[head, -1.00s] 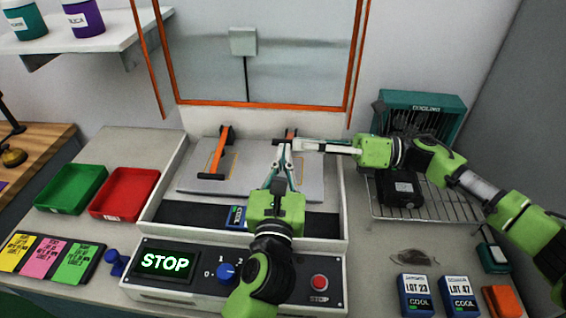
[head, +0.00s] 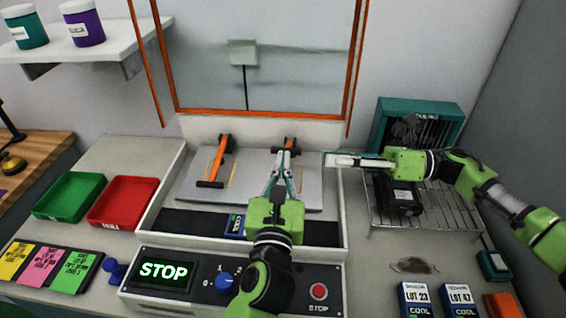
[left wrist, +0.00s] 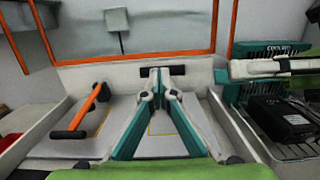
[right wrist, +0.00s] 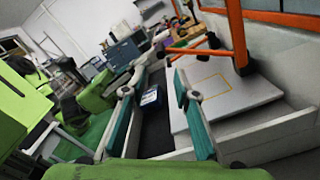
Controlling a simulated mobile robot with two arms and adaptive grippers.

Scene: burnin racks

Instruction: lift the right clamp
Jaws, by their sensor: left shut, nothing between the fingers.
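The right clamp (head: 291,142) stands at the back of the pale plate (head: 255,190). Its lever looks raised, with a black crossbar that also shows in the left wrist view (left wrist: 179,70). An orange upright, apparently its lever, shows in the right wrist view (right wrist: 237,35). My left gripper (head: 284,153) is shut and empty just in front of the clamp, hiding its lower part; I cannot tell whether they touch. My right gripper (head: 326,160) is open and empty, to the right of the clamp. The left clamp (head: 218,160) lies with its lever down toward the front.
An orange-framed raised guard (head: 262,112) stands behind the plate. A control panel with a STOP display (head: 164,270) is in front. Red (head: 122,203) and green (head: 70,196) trays lie left. A wire rack (head: 430,213) with a black device (head: 403,197) is right.

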